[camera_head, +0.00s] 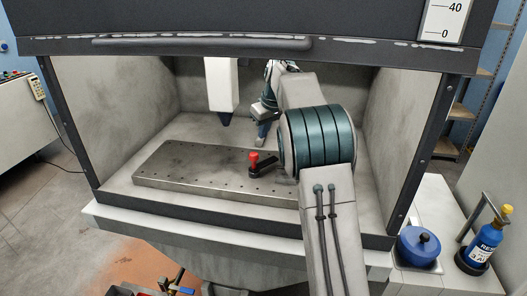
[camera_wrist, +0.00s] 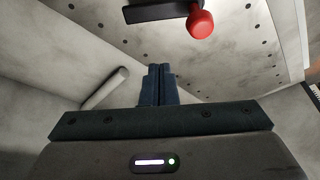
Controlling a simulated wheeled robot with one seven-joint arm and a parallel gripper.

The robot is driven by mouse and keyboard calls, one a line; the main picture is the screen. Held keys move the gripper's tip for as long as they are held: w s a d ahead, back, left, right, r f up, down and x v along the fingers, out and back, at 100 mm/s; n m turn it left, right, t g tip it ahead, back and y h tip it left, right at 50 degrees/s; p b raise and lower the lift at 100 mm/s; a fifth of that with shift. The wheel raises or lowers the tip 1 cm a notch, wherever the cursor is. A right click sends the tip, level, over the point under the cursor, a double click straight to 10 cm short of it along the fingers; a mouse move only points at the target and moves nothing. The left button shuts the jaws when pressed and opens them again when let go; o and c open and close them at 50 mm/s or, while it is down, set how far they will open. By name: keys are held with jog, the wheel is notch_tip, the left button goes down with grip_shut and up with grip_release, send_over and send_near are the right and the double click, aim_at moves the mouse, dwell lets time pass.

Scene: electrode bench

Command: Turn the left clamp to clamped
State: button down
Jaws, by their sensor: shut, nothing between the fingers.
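The left clamp shows as a red knob (camera_head: 254,157) on a short black lever (camera_head: 263,172), standing on a metal plate (camera_head: 175,172) with rows of holes. In the wrist view the red knob (camera_wrist: 200,23) and black lever (camera_wrist: 158,11) are at the top edge, beyond my fingertips. My gripper (camera_wrist: 159,68) is shut and empty, its two dark blue fingers together. In the head view my gripper (camera_head: 261,142) points down just behind the knob, with no contact visible. My arm hides the plate's right part, and any other clamp there.
A white column (camera_head: 221,85) with a dark tip hangs behind the plate. The cabinet's side walls and raised front sash (camera_head: 250,44) frame the opening. A blue pot (camera_head: 419,246) and blue bottle (camera_head: 485,242) stand outside at right. The plate's left part is clear.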

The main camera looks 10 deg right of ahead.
jog(key=x, duration=0.3)
jog(key=p+x, duration=0.1)
jog(key=x, duration=0.3)
jog(key=w+p+x, duration=0.1)
jog(key=x, duration=0.2)
jog(key=shift+w+a+f, duration=0.1)
jog(key=shift+w+f, duration=0.1)
jog(key=shift+w, duration=0.05)
jog(key=s, duration=0.1)
jog(key=s+d, duration=0.1)
jog(key=shift+s+d+r, duration=0.15)
jog(key=shift+s+r, duration=0.05)
jog(key=shift+s, duration=0.1)
jog(key=shift+s+d+f, duration=0.1)
jog(key=shift+s+d, duration=0.2)
jog(key=shift+s, duration=0.15)
jog(key=shift+d, duration=0.15)
jog(key=shift+s, duration=0.1)
